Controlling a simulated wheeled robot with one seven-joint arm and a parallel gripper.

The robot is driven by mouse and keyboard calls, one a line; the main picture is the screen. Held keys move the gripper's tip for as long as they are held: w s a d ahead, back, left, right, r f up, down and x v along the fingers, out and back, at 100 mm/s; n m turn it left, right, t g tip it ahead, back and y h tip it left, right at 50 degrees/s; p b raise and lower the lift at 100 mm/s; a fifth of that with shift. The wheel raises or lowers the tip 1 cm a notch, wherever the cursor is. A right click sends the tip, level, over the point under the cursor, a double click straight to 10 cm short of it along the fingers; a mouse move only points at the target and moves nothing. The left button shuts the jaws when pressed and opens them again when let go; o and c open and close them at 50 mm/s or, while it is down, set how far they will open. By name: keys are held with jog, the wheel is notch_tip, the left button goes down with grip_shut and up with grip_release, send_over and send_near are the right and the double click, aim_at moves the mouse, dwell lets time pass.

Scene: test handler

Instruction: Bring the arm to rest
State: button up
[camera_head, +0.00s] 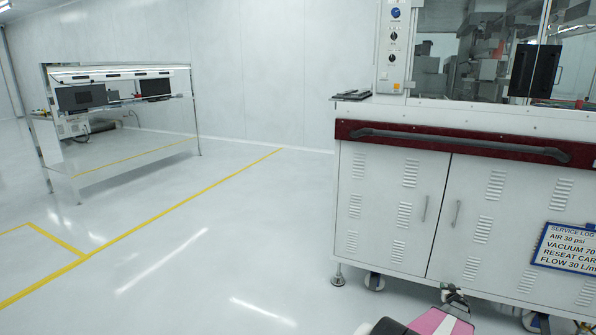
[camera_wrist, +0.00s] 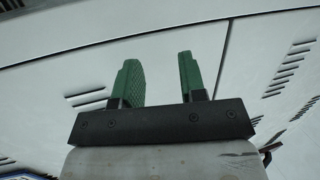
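My gripper (camera_wrist: 158,64) shows in the wrist view with two green fingers standing apart on a dark bar. The gap between them is empty, and only white cabinet surface shows behind it. In the head view, part of my arm, pink and dark, shows at the bottom edge in front of the white cabinet (camera_head: 385,210). The finger state is not clear in that view.
The cabinet stands at the right with a dark red rail (camera_head: 480,143), vents and wheels. A service log sign (camera_head: 566,248) is on its front. A workbench (camera_head: 125,165) with monitors stands at the back left. The floor (camera_head: 200,235) between them is clear, with yellow lines.

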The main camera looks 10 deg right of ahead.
jog(key=w+a+r+m+g+h, duration=0.1)
jog(key=w+a+r+g, duration=0.15)
jog(key=a+r, duration=0.5)
jog(key=w+a+r+g, duration=0.2)
jog(key=w+a+r, duration=0.15)
jog(key=a, duration=0.75)
jog(key=s+a+r+g, duration=0.1)
jog(key=s+a+r, duration=0.15)
jog(key=a, duration=0.55)
jog(key=s+a+r+g, duration=0.15)
jog(key=a+r, duration=0.25)
jog(key=a, duration=0.5)
jog(key=s+a+r+n+g+y, duration=0.1)
jog(key=s+a+r+g+y, duration=0.1)
jog(key=s+a+r, duration=0.2)
jog(key=s+a+r+n+g+y, duration=0.1)
jog(key=s+a+r, duration=0.4)
jog(key=a, duration=1.5)
jog(key=s+a+r+n+g+y, duration=0.1)
jog(key=s+a+r+g+y, duration=0.2)
jog(key=s+a, duration=0.9)
jog(key=shift+s+r+n+g, duration=0.4)
jog(key=shift+s+r+g, duration=0.25)
jog(key=shift+g, duration=0.45)
jog(key=shift+w, duration=0.1)
